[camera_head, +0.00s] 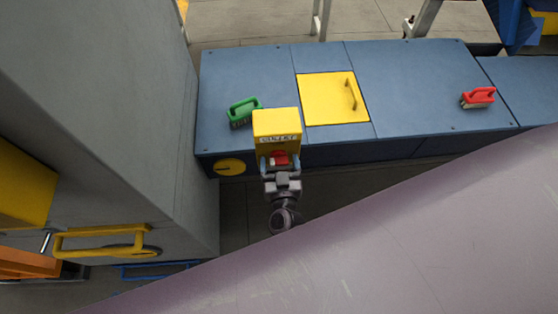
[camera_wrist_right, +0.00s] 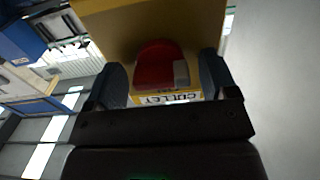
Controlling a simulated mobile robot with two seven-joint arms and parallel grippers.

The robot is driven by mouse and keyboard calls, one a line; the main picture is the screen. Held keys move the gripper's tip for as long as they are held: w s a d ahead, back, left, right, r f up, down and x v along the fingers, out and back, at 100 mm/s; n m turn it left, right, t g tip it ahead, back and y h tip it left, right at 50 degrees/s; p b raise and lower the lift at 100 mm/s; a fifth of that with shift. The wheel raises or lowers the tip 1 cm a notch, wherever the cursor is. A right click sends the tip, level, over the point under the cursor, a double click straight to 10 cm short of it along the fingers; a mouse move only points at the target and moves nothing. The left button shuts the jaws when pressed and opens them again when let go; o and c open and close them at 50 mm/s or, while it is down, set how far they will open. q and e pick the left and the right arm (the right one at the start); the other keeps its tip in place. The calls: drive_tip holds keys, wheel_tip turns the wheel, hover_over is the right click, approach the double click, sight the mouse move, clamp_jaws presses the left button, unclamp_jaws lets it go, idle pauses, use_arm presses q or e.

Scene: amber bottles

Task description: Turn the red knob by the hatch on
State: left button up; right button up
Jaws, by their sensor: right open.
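The red knob (camera_head: 279,157) is on the front of a yellow box (camera_head: 276,122) that carries a label, at the front edge of the blue bench. The yellow hatch (camera_head: 330,98) with a bar handle is in the bench top, right of the box. My right gripper (camera_head: 280,163) is at the box front, around the knob. In the wrist view the red knob (camera_wrist_right: 153,64), with a grey patch on it, shows between the two open fingers of my right gripper (camera_wrist_right: 162,72). A gap shows beside the knob; contact cannot be told. My left gripper is not in view.
A green brush (camera_head: 243,110) lies left of the box and a red brush (camera_head: 478,97) lies far right on the blue bench (camera_head: 410,80). A tall grey cabinet (camera_head: 130,110) with a yellow handle (camera_head: 100,237) stands close on the left. A round yellow disc (camera_head: 229,167) is on the bench front.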

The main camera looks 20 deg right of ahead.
drive_tip(key=shift+w, duration=0.15)
drive_tip(key=shift+c, duration=0.2)
drive_tip(key=c, duration=0.9)
